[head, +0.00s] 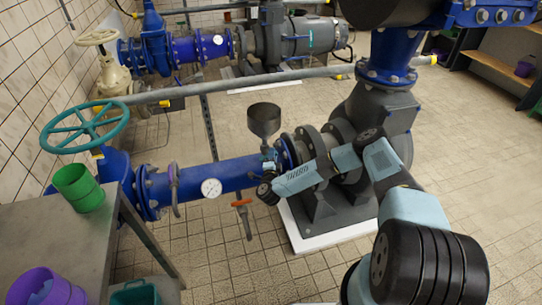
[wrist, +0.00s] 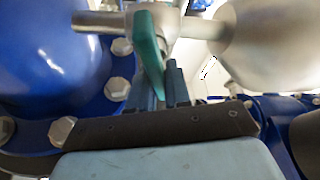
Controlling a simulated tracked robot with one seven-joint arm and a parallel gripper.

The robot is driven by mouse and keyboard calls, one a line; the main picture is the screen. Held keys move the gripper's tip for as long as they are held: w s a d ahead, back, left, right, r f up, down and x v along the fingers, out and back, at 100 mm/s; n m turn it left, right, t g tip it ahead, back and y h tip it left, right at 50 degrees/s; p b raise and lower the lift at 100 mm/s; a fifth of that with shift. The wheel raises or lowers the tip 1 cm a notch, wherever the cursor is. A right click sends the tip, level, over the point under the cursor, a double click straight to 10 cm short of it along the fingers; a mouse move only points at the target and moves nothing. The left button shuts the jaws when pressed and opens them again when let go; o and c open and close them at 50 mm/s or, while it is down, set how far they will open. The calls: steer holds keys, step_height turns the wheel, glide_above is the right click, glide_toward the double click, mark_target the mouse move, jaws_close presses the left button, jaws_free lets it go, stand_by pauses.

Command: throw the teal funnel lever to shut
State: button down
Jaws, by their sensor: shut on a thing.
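The grey funnel (head: 264,118) stands on a small valve above the blue pipe, and its metal body (wrist: 215,35) shows in the wrist view. The teal lever (wrist: 149,50) runs from the metal valve fitting toward me, slanting slightly across the picture. My gripper (wrist: 164,88) is shut on the lever's near end, with a finger on each side. In the head view my gripper (head: 268,172) is small and partly hidden by my wrist, just below the funnel. The lever is barely visible there.
The blue pipe (head: 235,174) carries a gauge (head: 211,188) and an orange-handled valve (head: 241,204) near my wrist. Bolted flanges (wrist: 118,88) lie close to the gripper. A teal handwheel (head: 85,127) and a table (head: 65,235) with green and purple buckets stand left.

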steer(key=shift+d+f+m+g+h, duration=0.15)
steer(key=shift+f+m+g, duration=0.25)
steer(key=shift+m, duration=0.5)
steer(key=shift+d+f+m+g+h, duration=0.15)
steer(key=shift+m+g, duration=0.35)
steer(key=shift+m, duration=0.4)
steer(key=c, duration=1.2)
jaws_free()
steer(key=shift+o, duration=0.2)
steer(key=shift+a, duration=0.1)
steer(key=shift+s+a, duration=0.1)
steer(key=shift+s, duration=0.1)
steer(key=s+a, duration=0.1)
steer(key=s, duration=1.2)
steer(key=shift+s+a, duration=0.15)
steer(key=shift+a, duration=0.05)
steer(key=shift+r, duration=0.1)
